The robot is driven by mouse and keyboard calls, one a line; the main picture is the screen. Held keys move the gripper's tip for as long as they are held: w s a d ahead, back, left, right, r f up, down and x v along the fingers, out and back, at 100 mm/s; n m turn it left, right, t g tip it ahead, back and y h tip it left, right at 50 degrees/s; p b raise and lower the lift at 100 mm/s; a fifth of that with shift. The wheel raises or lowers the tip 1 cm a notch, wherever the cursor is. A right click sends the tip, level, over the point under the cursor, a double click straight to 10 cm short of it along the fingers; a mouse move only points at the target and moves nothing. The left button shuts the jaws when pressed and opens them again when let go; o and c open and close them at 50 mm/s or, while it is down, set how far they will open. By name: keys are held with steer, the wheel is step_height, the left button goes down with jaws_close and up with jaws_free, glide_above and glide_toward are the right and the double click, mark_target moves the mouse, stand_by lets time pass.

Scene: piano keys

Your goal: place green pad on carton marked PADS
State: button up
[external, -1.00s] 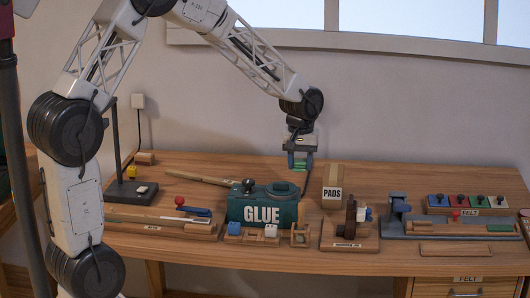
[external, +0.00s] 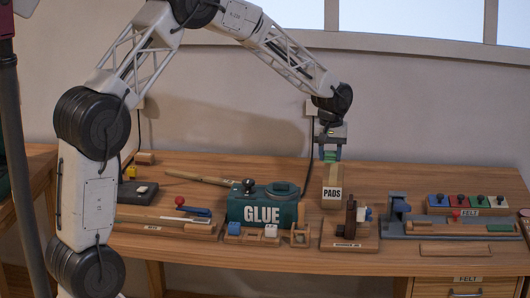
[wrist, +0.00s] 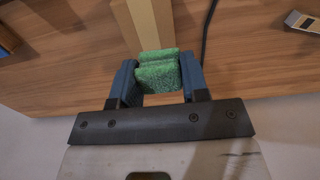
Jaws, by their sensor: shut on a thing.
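The green pad (wrist: 158,72) is held between the two blue fingers of my gripper (wrist: 158,82) in the wrist view. In the external view my gripper (external: 330,154) points down with the green pad (external: 330,156) between its fingertips, at the carton marked PADS (external: 332,190). The tan carton stands on the bench, its label facing front. In the wrist view the carton top (wrist: 142,22) shows just beyond the pad. I cannot tell whether the pad touches the carton.
A green GLUE box (external: 262,207) stands left of the carton. A wooden fixture (external: 350,228) is close in front of the carton. A grey-blue tool (external: 397,208) and coloured felt blocks (external: 470,202) lie to the right. A dark cable hangs behind.

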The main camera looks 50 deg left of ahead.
mark_target(334, 172)
steer(key=shift+w+a, duration=0.15)
steer(key=shift+w, duration=0.9)
steer(key=shift+f, duration=0.2)
steer(key=shift+f, duration=1.65)
steer(key=shift+f, duration=0.15)
steer(key=o, duration=0.9)
steer(key=shift+r, duration=6.15)
